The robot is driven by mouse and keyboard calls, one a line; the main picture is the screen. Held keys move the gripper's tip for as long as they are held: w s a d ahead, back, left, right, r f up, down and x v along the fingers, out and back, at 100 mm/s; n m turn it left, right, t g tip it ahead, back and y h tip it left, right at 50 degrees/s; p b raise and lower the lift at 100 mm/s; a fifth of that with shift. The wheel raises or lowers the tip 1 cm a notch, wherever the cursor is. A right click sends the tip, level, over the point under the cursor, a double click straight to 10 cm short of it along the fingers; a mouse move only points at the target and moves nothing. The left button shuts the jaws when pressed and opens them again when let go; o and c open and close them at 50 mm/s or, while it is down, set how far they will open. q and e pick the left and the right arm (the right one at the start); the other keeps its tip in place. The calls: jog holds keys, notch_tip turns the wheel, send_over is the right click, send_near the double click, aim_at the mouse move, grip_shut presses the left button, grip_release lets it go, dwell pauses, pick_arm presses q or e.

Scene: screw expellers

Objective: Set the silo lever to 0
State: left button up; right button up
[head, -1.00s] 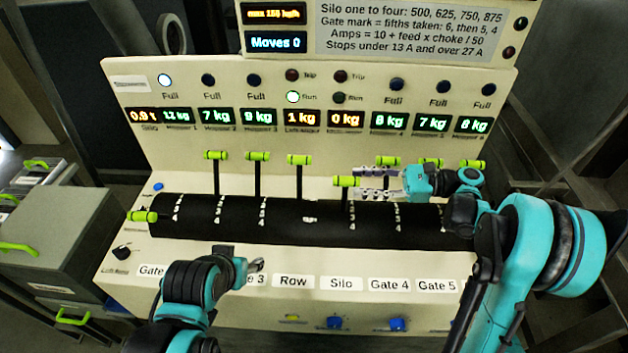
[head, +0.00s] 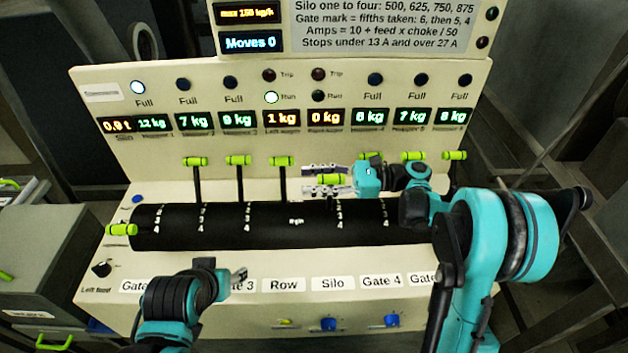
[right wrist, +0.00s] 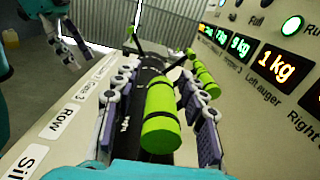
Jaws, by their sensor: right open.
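The silo lever's lime handle (head: 331,180) stands above the Silo label (head: 333,284), lower than the row of other handles. My right gripper (head: 326,179) is open, with one finger on each side of this handle. In the right wrist view the lime handle (right wrist: 161,112) lies between the two open fingers (right wrist: 160,118), with no clear grip on it. The lever's stem and its mark on the drum are mostly hidden. My left gripper (head: 239,275) is low in front of the panel near the Gate 3 label, away from the levers; its jaw opening is unclear.
Other lime-handled levers stand close by, including the row lever (head: 283,161) just left and a gate lever (head: 413,156) to the right. A black drum (head: 270,226) with number marks runs below them. The display panel (head: 320,89) rises behind.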

grip_shut()
dwell(0.3)
jog(key=shift+m, duration=0.7)
jog(key=w, duration=0.4)
jog(key=shift+w+f, duration=0.3)
jog(key=shift+w, duration=0.1)
grip_release()
jog(key=shift+s, duration=0.1)
jog(key=d, duration=1.2)
